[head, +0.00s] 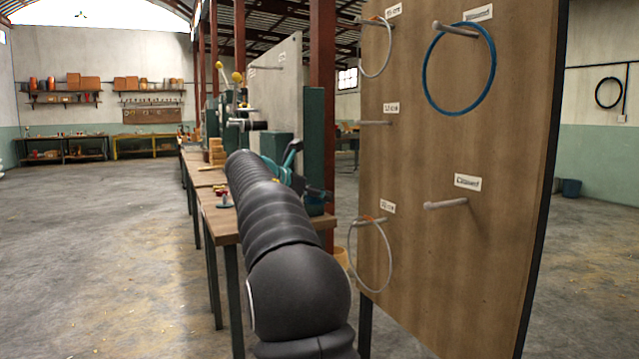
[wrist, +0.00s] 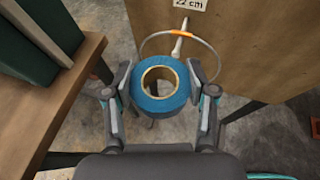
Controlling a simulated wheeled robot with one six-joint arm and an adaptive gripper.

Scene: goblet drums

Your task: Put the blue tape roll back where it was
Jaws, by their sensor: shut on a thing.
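The blue tape roll (wrist: 160,104) sits between the two fingers of my gripper (wrist: 158,78) in the wrist view, its pale core facing the camera. My gripper is shut on the roll's sides and holds it in the air, over the floor between the workbench and the pegboard. The frames do not show where the roll was before.
The wooden pegboard (head: 420,150) stands close on the right with pegs and labels. A blue ring (head: 428,85) and wire rings hang there; one wire ring (wrist: 216,62) is just beyond the roll. The workbench (head: 222,222) is at left. Open floor (head: 100,240) lies further left.

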